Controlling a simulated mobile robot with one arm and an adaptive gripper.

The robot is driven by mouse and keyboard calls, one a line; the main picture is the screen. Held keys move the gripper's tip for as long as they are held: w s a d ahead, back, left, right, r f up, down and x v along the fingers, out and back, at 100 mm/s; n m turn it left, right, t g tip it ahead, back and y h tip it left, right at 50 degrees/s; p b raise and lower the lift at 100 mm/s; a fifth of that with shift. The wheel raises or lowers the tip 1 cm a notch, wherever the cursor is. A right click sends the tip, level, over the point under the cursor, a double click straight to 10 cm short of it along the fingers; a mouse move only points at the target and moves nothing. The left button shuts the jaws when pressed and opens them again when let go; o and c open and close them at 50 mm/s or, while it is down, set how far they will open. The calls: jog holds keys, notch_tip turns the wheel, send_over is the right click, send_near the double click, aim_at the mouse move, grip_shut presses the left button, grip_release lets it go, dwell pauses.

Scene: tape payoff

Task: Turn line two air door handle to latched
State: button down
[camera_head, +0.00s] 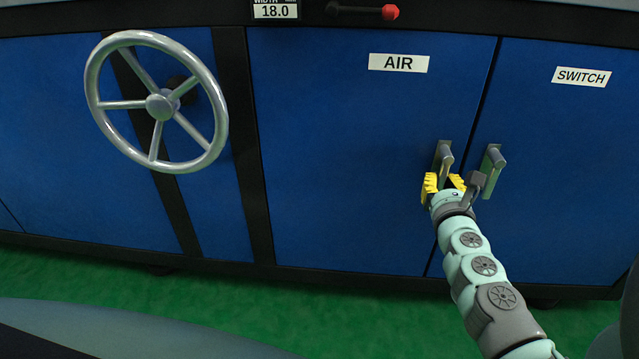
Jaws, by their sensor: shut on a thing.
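The AIR door (350,150) is a blue panel with a white AIR label (398,63). Its grey handle (444,157) sits near the door's right edge and looks roughly upright. My gripper (443,183), with yellow fingers, is at the handle's lower end, one finger on each side, shut on it. The fingers and wrist hide the handle's lower part. I cannot tell from this view whether the handle is latched.
The SWITCH door (555,150) is to the right, with its own grey handle (492,168) close beside my wrist. A large silver handwheel (160,104) is at left. A red-knobbed lever (389,12) and a display reading 18.0 (276,11) are above. Green floor (260,305) lies below.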

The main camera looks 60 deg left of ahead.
dwell(0.4)
jog(key=c, duration=0.9)
grip_release()
jog(key=shift+w+a, duration=0.1)
jog(key=shift+a, duration=0.05)
jog(key=shift+c, duration=0.2)
jog(key=v, duration=1.2)
